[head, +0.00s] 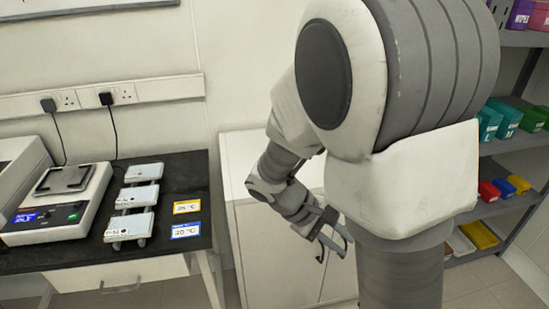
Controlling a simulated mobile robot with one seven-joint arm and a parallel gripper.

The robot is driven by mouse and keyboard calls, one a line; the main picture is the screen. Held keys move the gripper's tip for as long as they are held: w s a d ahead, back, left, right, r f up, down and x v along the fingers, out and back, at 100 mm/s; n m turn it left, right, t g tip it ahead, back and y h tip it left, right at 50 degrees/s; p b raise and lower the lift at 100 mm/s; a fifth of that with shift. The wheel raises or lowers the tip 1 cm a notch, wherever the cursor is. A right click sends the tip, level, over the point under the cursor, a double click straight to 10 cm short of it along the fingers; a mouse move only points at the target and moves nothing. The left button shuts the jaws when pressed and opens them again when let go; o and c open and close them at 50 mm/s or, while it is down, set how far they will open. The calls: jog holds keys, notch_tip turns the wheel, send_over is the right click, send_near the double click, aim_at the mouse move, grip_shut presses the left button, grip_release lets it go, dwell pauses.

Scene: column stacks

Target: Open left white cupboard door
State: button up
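A white cupboard (240,168) stands at floor level in the middle of the head view, right of the black-topped bench. Its left door (272,250) faces me and looks shut. The right part of the cupboard is mostly hidden behind my arm, and no handle can be made out. My gripper (334,248) hangs in front of the cupboard, over the right side of the visible front. Its two dark fingers are apart with nothing seen between them. Whether it touches the cupboard cannot be told.
The black bench (165,245) at left bears a balance (60,205), several flat silver-white devices (138,196) and two label cards (186,230). A grey shelf rack (515,205) with coloured boxes stands at right. Sockets with plugged cables are on the wall.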

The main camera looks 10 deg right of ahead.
jog(key=w+d+f+n+t+h+b, duration=0.1)
jog(key=w+f+n+h+b, duration=0.3)
jog(key=f, duration=0.7)
jog(key=n+t+y+b, duration=0.1)
jog(key=n+t+b, duration=0.6)
jog(key=n+t, duration=1)
send_near(323, 257)
jog(key=w+d+b, duration=0.1)
jog(key=w+d, duration=0.1)
jog(key=w, duration=0.1)
jog(key=w+d+n+g+b, duration=0.1)
jog(key=w+b, duration=0.1)
jog(key=w+d+r+n+g+b, duration=0.1)
jog(key=w+d, duration=0.1)
jog(key=w, duration=0.1)
jog(key=shift+w+d, duration=0.35)
jog(key=shift+d, duration=0.05)
grip_shut()
